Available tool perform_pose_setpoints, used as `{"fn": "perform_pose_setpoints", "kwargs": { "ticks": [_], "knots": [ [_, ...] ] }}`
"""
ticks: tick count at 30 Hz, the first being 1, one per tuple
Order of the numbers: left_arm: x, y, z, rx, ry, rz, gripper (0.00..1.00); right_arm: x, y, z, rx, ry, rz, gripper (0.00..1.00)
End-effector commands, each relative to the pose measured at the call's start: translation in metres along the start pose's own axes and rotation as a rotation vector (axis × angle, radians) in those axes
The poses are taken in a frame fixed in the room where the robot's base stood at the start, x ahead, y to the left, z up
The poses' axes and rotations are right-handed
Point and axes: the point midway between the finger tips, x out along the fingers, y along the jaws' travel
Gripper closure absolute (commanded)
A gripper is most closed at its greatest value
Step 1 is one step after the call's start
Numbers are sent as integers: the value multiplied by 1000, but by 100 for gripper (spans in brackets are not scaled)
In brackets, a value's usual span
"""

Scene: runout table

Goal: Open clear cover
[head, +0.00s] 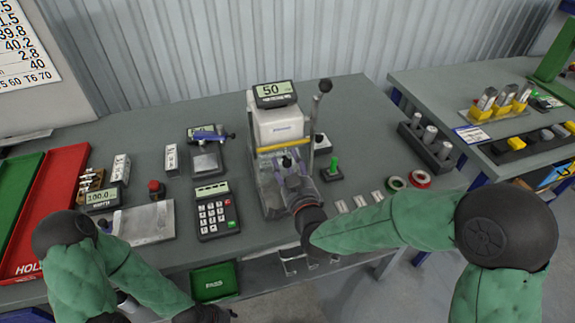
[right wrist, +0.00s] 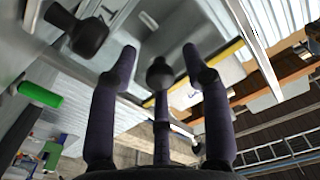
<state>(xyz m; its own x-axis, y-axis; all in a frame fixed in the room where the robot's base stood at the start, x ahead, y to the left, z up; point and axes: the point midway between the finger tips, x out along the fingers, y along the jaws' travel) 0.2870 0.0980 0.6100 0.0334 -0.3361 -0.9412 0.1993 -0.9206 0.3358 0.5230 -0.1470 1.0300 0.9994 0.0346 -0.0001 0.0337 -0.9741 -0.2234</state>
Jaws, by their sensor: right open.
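The clear cover (head: 268,185) is a see-through guard on the front of a white bench machine (head: 281,124), with a yellow bar along its top. It appears lowered over the work space. My right gripper (head: 292,180) is at the front of the machine, by the cover.
A black-knobbed lever (head: 322,88) rises at the machine's right. A green-knobbed block (head: 333,168) stands right of the cover, and a keypad unit (head: 216,210) left of it. Red tray (head: 50,205) is at far left. A black block with pegs (head: 428,145) is at right.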

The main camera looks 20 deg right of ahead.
Motion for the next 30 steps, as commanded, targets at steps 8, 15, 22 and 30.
{"fn": "perform_pose_setpoints", "kwargs": {
  "ticks": [8,15,22,30],
  "knots": [
    [0,0,0,0,0,0,60,1,0,0,0,0,0,52],
    [0,0,0,0,0,0,60,1,0,0,0,0,0,100],
    [-6,2,0,0,0,0,60,1,-2,-10,0,2,0,100],
    [-36,13,1,0,0,0,60,2,-15,-64,0,5,-1,100]
  ]
}}
